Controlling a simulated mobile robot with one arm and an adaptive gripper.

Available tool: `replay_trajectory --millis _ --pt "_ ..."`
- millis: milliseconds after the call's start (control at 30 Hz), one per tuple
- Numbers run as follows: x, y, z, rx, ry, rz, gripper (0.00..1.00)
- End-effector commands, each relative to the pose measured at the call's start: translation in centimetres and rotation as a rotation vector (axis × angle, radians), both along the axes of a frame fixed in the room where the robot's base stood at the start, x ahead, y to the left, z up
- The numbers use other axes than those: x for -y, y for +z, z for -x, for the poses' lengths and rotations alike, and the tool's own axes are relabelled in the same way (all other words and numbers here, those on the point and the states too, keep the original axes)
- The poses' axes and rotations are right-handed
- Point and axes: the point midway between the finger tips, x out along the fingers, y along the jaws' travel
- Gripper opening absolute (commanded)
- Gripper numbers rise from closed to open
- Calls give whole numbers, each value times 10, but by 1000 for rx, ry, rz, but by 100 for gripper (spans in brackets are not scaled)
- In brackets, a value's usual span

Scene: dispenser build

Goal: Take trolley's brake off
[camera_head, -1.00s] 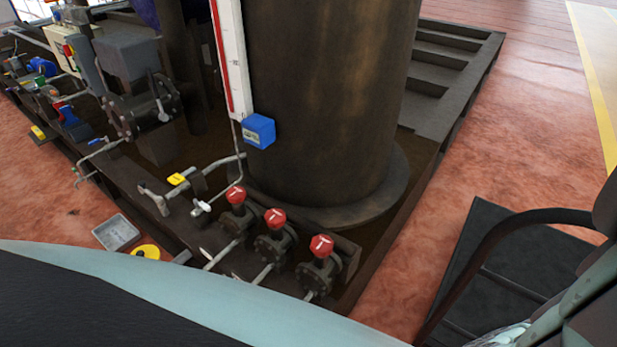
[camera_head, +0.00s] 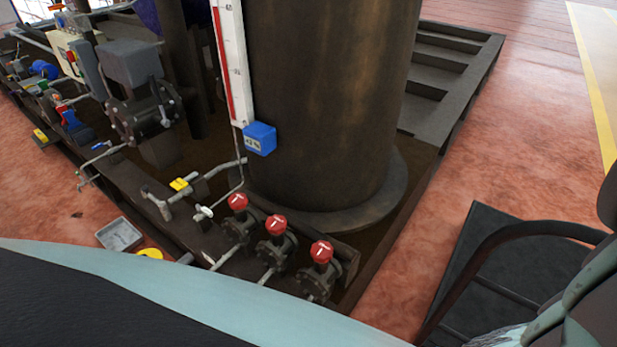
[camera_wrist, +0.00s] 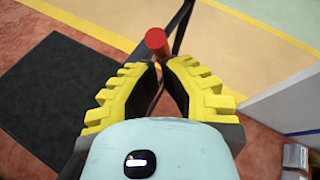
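My gripper (camera_wrist: 159,68) shows in the wrist view as two yellow ridged fingers with dark inner faces. Their tips are close together with a narrow dark gap, and I cannot tell whether they touch or hold anything. A red cylindrical grip (camera_wrist: 157,41) appears just beyond the tips, in line with the gap. Whether it is the trolley's brake lever, and whether the tips touch it, is unclear. A thin dark bar (camera_wrist: 183,22) runs behind it. The trolley is not clearly recognisable. The gripper is out of sight in the head view.
A skid with a large dark column (camera_head: 320,110) and red-knobbed valves (camera_head: 276,224) fills the head view. A grey tray (camera_head: 120,235) lies on the floor. A dark flat plate (camera_head: 500,270) is at the right, with a curved black bar (camera_head: 520,218) in front.

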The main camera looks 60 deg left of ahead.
Motion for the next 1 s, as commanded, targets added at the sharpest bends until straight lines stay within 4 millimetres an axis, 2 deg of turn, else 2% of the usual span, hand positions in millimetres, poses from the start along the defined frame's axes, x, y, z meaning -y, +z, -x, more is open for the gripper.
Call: replay_trajectory --millis 1000 --pt "11 14 -3 -53 -2 -153 0"
